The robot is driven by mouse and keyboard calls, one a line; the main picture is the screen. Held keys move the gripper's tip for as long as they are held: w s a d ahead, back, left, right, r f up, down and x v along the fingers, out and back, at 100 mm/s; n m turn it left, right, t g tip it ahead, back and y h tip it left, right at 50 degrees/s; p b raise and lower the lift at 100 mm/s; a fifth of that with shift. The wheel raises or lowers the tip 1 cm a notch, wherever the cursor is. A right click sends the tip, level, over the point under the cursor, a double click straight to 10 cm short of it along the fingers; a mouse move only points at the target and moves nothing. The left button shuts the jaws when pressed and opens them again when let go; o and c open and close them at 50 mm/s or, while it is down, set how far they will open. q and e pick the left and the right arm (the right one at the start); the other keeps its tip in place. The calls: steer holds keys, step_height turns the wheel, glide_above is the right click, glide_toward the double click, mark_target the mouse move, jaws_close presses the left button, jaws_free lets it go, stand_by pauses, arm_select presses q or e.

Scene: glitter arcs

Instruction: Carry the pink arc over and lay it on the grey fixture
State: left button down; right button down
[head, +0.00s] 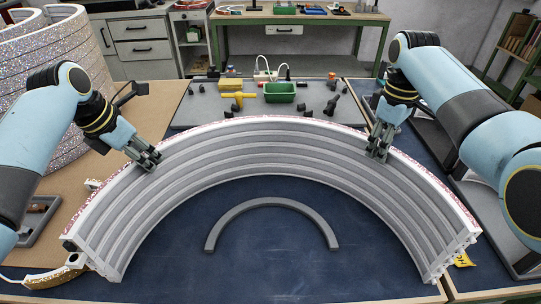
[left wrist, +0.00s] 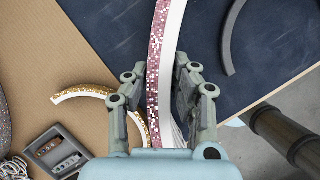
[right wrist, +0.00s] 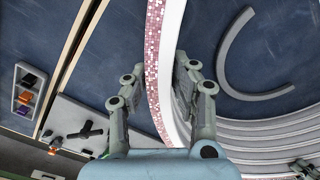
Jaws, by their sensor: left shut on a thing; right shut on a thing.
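The pink arc (head: 262,150) is large, with a pink glitter outer edge and a ribbed, pale grey face, and spans most of the head view. My left gripper (head: 150,160) is shut on its left part and my right gripper (head: 378,150) on its right part. The glitter edge passes between the fingers in the left wrist view (left wrist: 157,60) and the right wrist view (right wrist: 153,60). The grey fixture (head: 271,202) is a smaller plain arc on the blue mat, apart from the pink arc and framed by its inner curve. What lies under the pink arc is hidden.
The blue mat (head: 275,265) is bare around the fixture. A gold glitter arc (head: 45,280) lies at the lower left, near the pink arc's left end. Tall glitter rings (head: 55,90) stand at the left. A green bin (head: 279,92) and tools sit behind.

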arm_select(q)
steer(key=shift+r, duration=0.15)
arm_select(e)
steer(key=shift+r, duration=0.2)
